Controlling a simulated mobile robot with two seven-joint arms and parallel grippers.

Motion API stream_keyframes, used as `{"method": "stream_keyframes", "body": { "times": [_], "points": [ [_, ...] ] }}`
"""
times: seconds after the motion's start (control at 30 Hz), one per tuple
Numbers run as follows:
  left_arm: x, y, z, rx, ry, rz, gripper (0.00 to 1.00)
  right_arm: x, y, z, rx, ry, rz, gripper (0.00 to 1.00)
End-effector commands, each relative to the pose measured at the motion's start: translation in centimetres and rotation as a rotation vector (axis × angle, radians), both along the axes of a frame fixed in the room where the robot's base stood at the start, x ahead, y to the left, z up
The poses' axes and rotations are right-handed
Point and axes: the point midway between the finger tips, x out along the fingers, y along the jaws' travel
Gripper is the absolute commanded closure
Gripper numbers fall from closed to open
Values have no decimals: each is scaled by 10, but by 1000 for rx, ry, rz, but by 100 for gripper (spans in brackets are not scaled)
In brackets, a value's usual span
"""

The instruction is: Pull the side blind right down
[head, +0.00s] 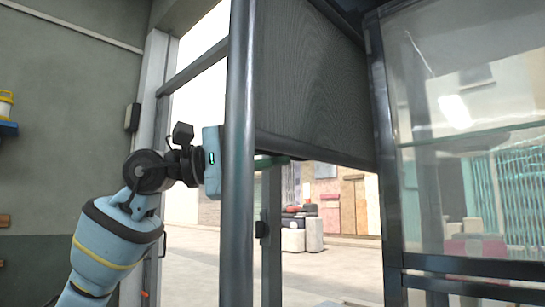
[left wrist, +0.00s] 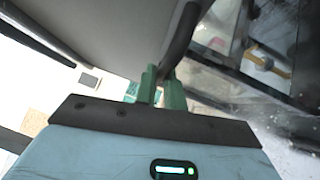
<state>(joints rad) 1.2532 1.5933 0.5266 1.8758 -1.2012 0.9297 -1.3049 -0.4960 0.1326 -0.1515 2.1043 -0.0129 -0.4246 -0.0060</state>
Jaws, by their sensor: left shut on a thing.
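The side blind (head: 310,85) is a dark grey mesh sheet, partly lowered in the side opening, with open space below it. A dark bottom bar (head: 325,151) runs along its lower edge. My left gripper (head: 272,161) reaches past an upright post, which hides part of it. Its green fingers are at the near end of that bar. In the left wrist view, the fingers (left wrist: 163,88) are shut on the end of the dark bar (left wrist: 181,38), with the grey blind (left wrist: 110,32) beside it. My right gripper is not in view.
A dark metal post (head: 238,200) stands right in front of my left gripper. A framed glass panel (head: 465,190) stands at the right. Pale blocks (head: 303,233) lie on the paved ground outside. A grey wall (head: 60,130) is at the left.

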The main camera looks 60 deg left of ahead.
Motion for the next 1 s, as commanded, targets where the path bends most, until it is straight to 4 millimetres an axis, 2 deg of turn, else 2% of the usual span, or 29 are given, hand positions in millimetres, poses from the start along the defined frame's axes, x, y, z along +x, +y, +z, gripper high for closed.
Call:
{"method": "stream_keyframes", "body": {
  "times": [0.03, 0.1, 0.13, 0.3, 0.67, 1.0],
  "points": [
    [3, -3, -7, 12, 19, -5, 100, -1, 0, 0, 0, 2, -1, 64],
    [3, -3, -7, 12, 20, -5, 100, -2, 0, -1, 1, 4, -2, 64],
    [3, -3, -7, 13, 21, -6, 87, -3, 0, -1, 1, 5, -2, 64],
    [3, -3, -6, 10, 18, -5, 67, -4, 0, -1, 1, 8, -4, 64],
    [-4, 1, -5, 7, 10, -2, 67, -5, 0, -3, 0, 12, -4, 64],
    [-47, 23, -13, 6, 11, -5, 67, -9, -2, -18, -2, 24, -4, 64]
  ]
}}
